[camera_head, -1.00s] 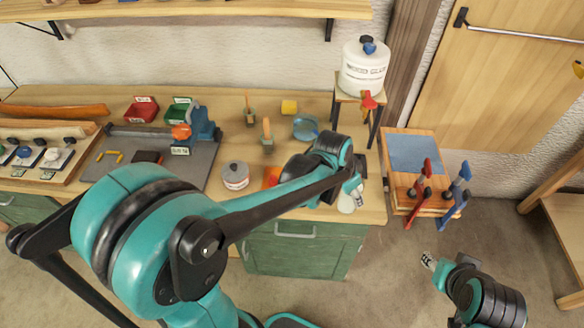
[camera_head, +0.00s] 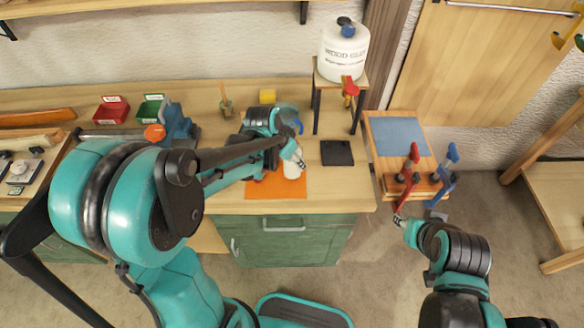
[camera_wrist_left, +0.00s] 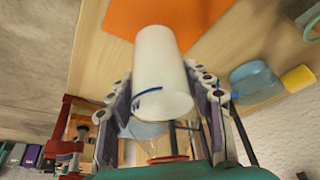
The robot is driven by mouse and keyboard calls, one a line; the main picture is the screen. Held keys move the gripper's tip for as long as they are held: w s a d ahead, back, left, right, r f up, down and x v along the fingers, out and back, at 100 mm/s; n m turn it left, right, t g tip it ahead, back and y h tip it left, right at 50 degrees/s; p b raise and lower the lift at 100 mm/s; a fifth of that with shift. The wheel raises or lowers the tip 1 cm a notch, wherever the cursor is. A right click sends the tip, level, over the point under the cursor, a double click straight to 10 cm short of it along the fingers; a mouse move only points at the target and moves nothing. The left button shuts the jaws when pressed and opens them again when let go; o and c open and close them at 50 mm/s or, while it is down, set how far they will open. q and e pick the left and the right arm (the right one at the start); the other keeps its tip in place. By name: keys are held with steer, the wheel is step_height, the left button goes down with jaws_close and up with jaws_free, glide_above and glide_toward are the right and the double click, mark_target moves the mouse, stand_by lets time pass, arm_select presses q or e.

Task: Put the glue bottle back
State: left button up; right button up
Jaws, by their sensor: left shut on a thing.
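My left gripper (camera_head: 297,160) is shut on a white glue bottle (camera_head: 292,170). The bottle also shows in the left wrist view (camera_wrist_left: 162,75), between the two fingers, with a dark blue mark on its side. In the head view it appears over or on the back right part of an orange mat (camera_head: 275,192); I cannot tell if it touches the mat. My arm hides part of the mat. A large white wood glue container (camera_head: 343,55) stands on a small wooden stand. My right gripper (camera_head: 399,219) is by the red clamp, apart from the bottle; its fingers are too small to read.
A black square pad (camera_head: 337,153) lies right of the mat, below the stand (camera_head: 361,88). Red (camera_head: 111,110) and green bins and a blue vise (camera_head: 178,125) are at the left. Red (camera_head: 406,178) and blue (camera_head: 444,178) clamps stand on a side table. The bench's front right is clear.

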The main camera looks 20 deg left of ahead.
mark_target(292, 167)
arm_select(q)
step_height(292, 167, down, 4)
steer(key=shift+f+b, duration=0.1)
steer(key=shift+b, duration=0.7)
steer(key=o, duration=1.5)
